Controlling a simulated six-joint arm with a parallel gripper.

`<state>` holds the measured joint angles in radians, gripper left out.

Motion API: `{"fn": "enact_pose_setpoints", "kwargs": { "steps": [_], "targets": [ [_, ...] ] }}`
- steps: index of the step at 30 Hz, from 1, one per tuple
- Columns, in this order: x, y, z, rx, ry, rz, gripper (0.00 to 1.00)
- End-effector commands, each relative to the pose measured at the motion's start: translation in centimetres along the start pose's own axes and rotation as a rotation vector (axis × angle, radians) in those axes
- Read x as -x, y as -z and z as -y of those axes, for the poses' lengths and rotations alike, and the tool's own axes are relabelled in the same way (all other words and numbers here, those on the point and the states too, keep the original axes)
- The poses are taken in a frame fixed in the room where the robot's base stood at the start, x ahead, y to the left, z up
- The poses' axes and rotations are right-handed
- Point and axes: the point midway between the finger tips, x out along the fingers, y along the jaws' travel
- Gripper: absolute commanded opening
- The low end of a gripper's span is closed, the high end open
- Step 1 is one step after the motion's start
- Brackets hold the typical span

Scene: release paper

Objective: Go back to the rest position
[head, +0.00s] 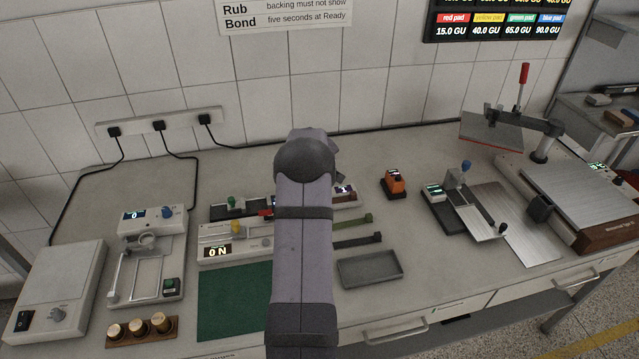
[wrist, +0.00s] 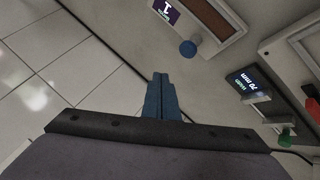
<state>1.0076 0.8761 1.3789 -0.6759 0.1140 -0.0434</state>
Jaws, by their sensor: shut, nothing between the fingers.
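My gripper (wrist: 161,82) shows in the wrist view as two dark blue fingers pressed together, with nothing between them. It is above the bench, with the tiled wall to the left in that view and instruments to the right. In the head view my arm stands upright in the middle, and its links hide the gripper and part of the instruments behind it. No held object shows in either view.
Wooden-looking weights (head: 137,327) stand front left. The wall is close behind.

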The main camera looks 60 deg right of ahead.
Motion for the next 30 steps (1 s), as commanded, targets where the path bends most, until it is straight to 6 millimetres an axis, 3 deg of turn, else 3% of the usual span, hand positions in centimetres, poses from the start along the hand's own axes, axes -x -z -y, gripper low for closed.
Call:
{"fn": "enact_pose_setpoints", "kwargs": {
  "steps": [8,11,14,17,22,26,30],
  "targets": [
    [0.4,0.5,0.6,0.002,0.008,0.0,0.0],
    [1.5,1.3,2.3,0.004,0.03,0.006,0.0],
    [3.5,2.6,5.4,0.008,0.071,0.017,0.0],
    [6.7,3.9,9.8,0.016,0.129,0.039,0.0],
    [14.1,4.3,18.6,0.043,0.251,0.097,0.0],
    [20.3,2.6,24.8,0.076,0.344,0.155,0.0],
    [27.2,-1.0,30.5,0.124,0.44,0.227,0.0]
  ]
}}
